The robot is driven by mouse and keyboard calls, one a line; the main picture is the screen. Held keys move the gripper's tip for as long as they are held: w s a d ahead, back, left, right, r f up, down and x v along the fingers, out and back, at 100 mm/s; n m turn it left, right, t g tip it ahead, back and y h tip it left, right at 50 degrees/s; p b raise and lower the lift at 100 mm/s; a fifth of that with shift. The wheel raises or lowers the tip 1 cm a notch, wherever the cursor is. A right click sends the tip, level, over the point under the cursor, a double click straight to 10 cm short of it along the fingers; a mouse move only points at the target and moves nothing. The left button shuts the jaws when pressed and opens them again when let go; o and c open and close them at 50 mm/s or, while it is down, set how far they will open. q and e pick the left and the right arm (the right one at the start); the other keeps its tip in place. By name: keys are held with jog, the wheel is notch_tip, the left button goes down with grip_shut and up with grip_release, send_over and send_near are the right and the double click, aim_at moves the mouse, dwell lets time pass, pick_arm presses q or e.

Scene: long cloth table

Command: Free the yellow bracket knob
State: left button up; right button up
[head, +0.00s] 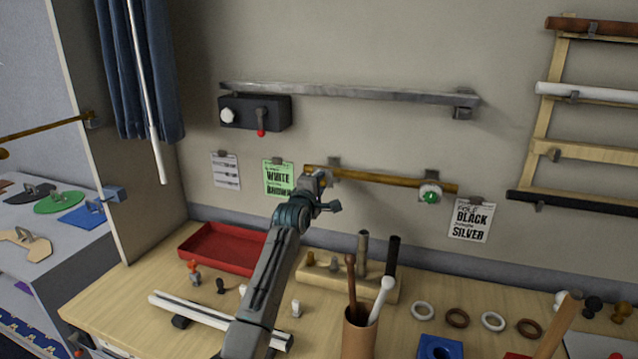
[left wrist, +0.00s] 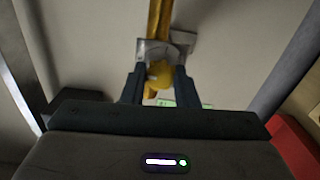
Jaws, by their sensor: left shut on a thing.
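A golden-brown rod (head: 390,179) runs along the wall in two grey brackets. The left bracket (head: 334,163) is partly covered by my left gripper (head: 322,183); the right bracket carries a green knob (head: 431,196). In the left wrist view, the yellow knob (left wrist: 159,74) sits under the left bracket (left wrist: 153,50) and rod (left wrist: 159,18). My left gripper (left wrist: 158,84) has one finger on each side of the knob and is shut on it. In the head view the knob is hidden behind the gripper. My right gripper is not in view.
Above is a grey rail (head: 350,93) with a dark box (head: 255,112) bearing a white knob and red lever. Cards hang on the wall, including a green one (head: 279,178). Below, the table holds a red tray (head: 222,249), a peg block (head: 335,275), a brown cup (head: 358,335) and several rings.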

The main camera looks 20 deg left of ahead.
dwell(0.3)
pick_arm(q)
jog(key=o, duration=1)
jog(key=s+b, duration=0.3)
jog(key=s, duration=0.7)
jog(key=shift+s+a+b, duration=0.15)
jog(key=shift+s+b, duration=0.2)
jog(key=shift+s, duration=0.05)
